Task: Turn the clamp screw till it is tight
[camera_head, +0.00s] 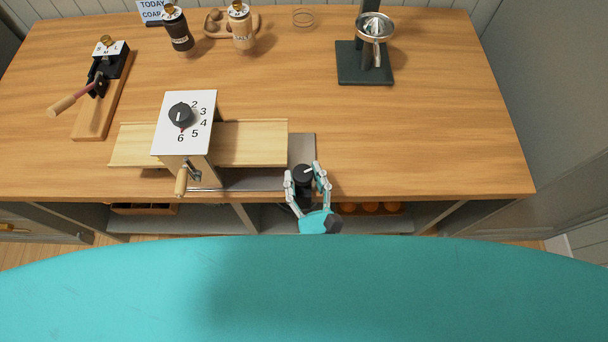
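A black round knob with a white pointer line (303,174), which looks like the clamp screw, stands upright at the table's front edge, by the right end of a grey metal plate (238,181).
A lever tool on a wooden board (95,117) stands at the left. Two grinders (178,30) (242,27) and a dark-based juicer (363,62) stand at the back. The table's right part (440,140) is clear. Shelves with oranges (371,207) lie below.

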